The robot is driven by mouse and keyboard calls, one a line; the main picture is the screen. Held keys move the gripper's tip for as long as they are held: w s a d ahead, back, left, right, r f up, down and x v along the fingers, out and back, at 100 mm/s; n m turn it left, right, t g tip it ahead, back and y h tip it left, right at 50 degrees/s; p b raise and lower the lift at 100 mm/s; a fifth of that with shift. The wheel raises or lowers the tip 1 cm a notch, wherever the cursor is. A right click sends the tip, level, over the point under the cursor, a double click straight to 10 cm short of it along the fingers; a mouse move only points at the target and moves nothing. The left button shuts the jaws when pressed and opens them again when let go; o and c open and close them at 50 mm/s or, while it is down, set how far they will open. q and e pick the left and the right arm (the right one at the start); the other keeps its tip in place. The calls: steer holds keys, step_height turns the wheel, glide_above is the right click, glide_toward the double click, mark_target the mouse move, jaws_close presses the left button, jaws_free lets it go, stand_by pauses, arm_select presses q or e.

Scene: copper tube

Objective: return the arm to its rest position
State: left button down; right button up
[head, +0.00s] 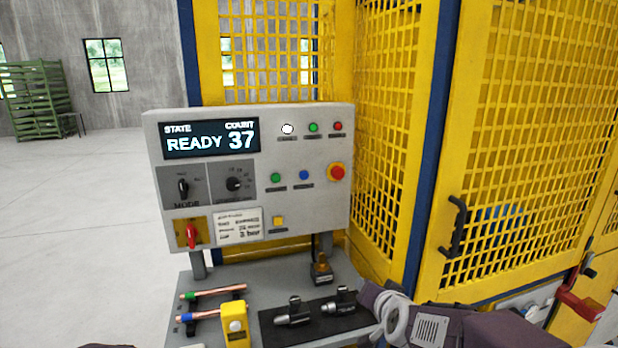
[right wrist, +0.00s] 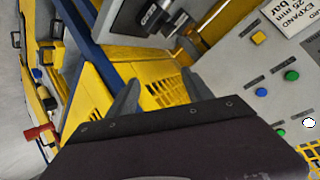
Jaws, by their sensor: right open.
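My right arm (head: 440,318) comes in from the lower right in the head view, beside the bench's right end. In the right wrist view my right gripper (right wrist: 162,92) has two grey fingers spread apart with nothing between them. The control panel and part of the yellow guard show beyond the fingers. Two copper tubes lie on the bench in the head view, one with a green mark (head: 214,291) and one with a blue mark (head: 207,314). My left gripper does not show.
The control panel (head: 340,215) stands over the grey bench (head: 262,277) and its display reads READY, 37. A black mat (head: 340,322) holds two dark tool heads. A yellow box (head: 236,325) stands left of it. Yellow mesh guarding (head: 520,150) rises at right. Open floor lies left.

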steer(key=s+f+n+g, duration=0.2)
steer(key=s+f, duration=0.3)
steer(key=s, duration=0.3)
steer(key=s+d+f+n+g, duration=0.1)
steer(key=s+f+n+g, duration=0.1)
steer(key=s+f+g, duration=0.3)
steer(key=s+d+f+n+g, duration=0.1)
steer(key=s+f+g, duration=0.2)
steer(key=s+f, duration=0.3)
steer(key=s, duration=0.5)
steer(key=shift+s+d+n+g, duration=0.15)
steer(key=shift+s+n+g, duration=0.15)
steer(key=shift+n, duration=0.1)
